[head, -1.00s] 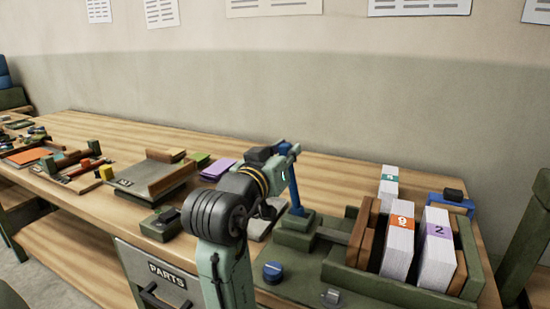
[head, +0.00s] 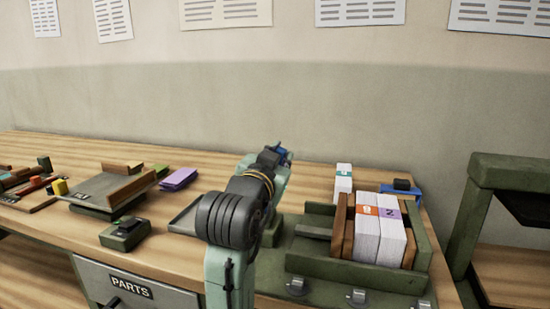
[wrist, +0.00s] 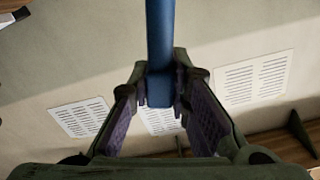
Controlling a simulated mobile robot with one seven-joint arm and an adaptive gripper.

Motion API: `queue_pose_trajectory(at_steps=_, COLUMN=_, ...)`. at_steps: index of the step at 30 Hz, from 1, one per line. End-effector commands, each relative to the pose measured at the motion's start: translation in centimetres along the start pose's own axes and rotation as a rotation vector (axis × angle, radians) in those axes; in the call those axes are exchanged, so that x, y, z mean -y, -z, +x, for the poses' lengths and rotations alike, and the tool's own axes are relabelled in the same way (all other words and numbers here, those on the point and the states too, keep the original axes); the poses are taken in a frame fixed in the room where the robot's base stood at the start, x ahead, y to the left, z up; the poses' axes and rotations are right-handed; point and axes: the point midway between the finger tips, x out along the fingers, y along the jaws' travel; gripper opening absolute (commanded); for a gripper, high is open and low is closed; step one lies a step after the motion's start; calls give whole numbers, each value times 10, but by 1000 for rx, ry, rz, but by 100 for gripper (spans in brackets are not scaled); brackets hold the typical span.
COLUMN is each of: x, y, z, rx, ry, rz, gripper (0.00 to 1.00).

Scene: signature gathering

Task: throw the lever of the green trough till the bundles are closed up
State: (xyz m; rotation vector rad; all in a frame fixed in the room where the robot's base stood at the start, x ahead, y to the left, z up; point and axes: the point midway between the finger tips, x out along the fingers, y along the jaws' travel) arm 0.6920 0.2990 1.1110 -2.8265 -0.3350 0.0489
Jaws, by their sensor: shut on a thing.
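The green trough (head: 340,271) sits on the bench at the right in the head view. In it, the bundle with the orange label (head: 366,240) and the bundle with the purple label (head: 391,243) stand upright, side by side, with no clear gap between them and wooden boards at both ends. The bundle with the teal label (head: 344,185) stands behind them. My gripper (wrist: 162,95) is shut on the blue lever (wrist: 160,45), which runs up between the fingers in the wrist view. In the head view my arm hides most of the lever.
A blue holder (head: 405,190) with a dark top stands behind the trough. To the left are a small dark green box (head: 124,234), a tray with a wooden edge (head: 105,190) and a purple pad (head: 178,179). A green frame (head: 480,210) stands at the right.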

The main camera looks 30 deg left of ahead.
Motion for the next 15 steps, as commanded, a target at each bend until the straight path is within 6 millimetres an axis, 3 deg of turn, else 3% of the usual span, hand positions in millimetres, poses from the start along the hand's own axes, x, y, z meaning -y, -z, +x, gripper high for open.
queue_pose_trajectory(at_steps=9, x=-1, y=0, z=0, rx=1, ry=-1, rz=1, gripper=0)
queue_pose_trajectory(at_steps=10, x=-1, y=0, z=0, rx=1, ry=-1, rz=1, gripper=19)
queue_pose_trajectory(at_steps=15, x=0, y=0, z=0, rx=1, ry=-1, rz=0, gripper=30)
